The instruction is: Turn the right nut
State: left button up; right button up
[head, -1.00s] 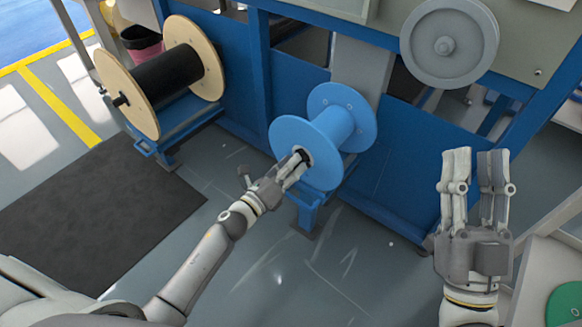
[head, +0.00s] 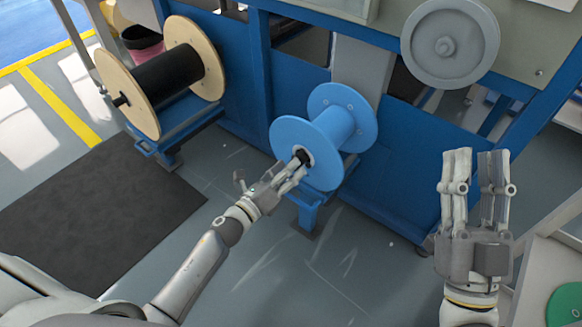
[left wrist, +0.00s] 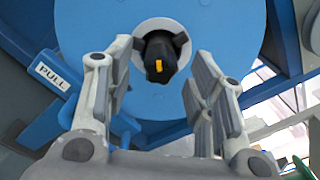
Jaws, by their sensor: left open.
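A black nut (head: 302,157) with an orange mark sits at the hub of the blue spool (head: 303,122). In the left wrist view the nut (left wrist: 160,58) stands out from a light ring in the blue disc (left wrist: 90,25). My left gripper (head: 294,172) is just in front of the hub. In the left wrist view its open fingers (left wrist: 158,85) are spread on both sides of the nut, with gaps; I cannot tell how far the nut lies between them in depth. My right gripper (head: 475,165) is raised at the right, its fingers apart and empty.
A black-wound spool with wooden flanges (head: 170,78) stands at the left. A grey wheel (head: 450,42) is mounted on the machine above right. A "PULL" label (left wrist: 48,76) shows beside the blue disc. A dark mat (head: 95,215) lies on the floor.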

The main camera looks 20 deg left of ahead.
pick_arm(q)
jog(key=v, duration=1)
jog(key=shift+s, duration=0.15)
jog(key=shift+a, duration=0.1)
